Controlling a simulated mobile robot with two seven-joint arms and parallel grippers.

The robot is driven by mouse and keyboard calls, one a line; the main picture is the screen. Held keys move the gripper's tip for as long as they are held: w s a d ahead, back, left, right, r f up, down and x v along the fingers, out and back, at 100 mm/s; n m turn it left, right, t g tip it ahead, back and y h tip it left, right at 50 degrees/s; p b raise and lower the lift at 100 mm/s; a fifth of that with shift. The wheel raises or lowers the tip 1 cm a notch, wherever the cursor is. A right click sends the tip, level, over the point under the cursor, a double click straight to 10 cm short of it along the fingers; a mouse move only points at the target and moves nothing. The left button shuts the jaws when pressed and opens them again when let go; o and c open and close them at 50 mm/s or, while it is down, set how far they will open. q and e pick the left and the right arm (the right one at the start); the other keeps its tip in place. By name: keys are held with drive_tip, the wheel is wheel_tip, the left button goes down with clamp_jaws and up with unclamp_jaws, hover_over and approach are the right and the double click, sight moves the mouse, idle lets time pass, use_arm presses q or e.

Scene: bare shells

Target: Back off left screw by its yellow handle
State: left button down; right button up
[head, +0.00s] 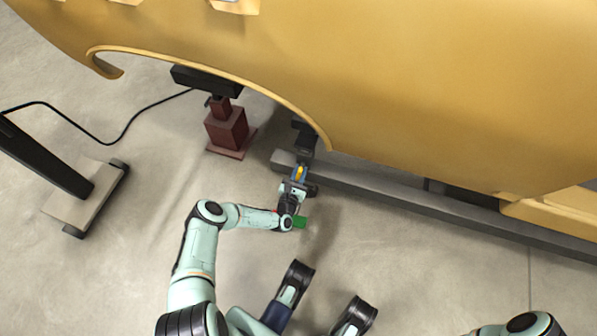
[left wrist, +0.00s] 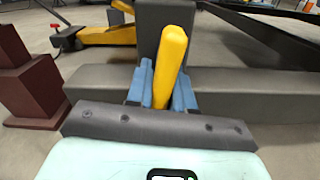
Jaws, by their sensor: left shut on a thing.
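The yellow handle (left wrist: 172,55) stands up between the two blue fingers of my left gripper (left wrist: 164,80) in the left wrist view, leaning slightly right. The fingers are shut on it, one on each side. In the head view my left gripper (head: 299,178) reaches the rail below the car body's edge, and a small bit of the yellow handle (head: 301,171) shows. A dark grey clamp post (head: 304,140) rises behind the handle, and it also shows in the left wrist view (left wrist: 150,25). The screw itself is hidden. My right gripper is out of view.
The yellow car shell (head: 420,90) overhangs the work area. A long grey rail (head: 420,207) runs right from the clamp. A red-brown stand (head: 228,130) is left of it, also in the left wrist view (left wrist: 40,88). A cable (head: 130,125) crosses the floor at left.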

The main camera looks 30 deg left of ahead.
use_arm(q)
drive_tip(key=shift+d+n, duration=0.3)
drive_tip(key=shift+n, duration=0.7)
drive_tip(key=c, duration=1.1)
unclamp_jaws()
drive_tip(key=shift+p+v, duration=1.75)
drive_tip(key=shift+v, duration=5)
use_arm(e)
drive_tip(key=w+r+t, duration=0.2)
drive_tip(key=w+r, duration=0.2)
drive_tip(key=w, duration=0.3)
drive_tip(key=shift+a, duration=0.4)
use_arm(q)
drive_tip(key=shift+w, duration=0.1)
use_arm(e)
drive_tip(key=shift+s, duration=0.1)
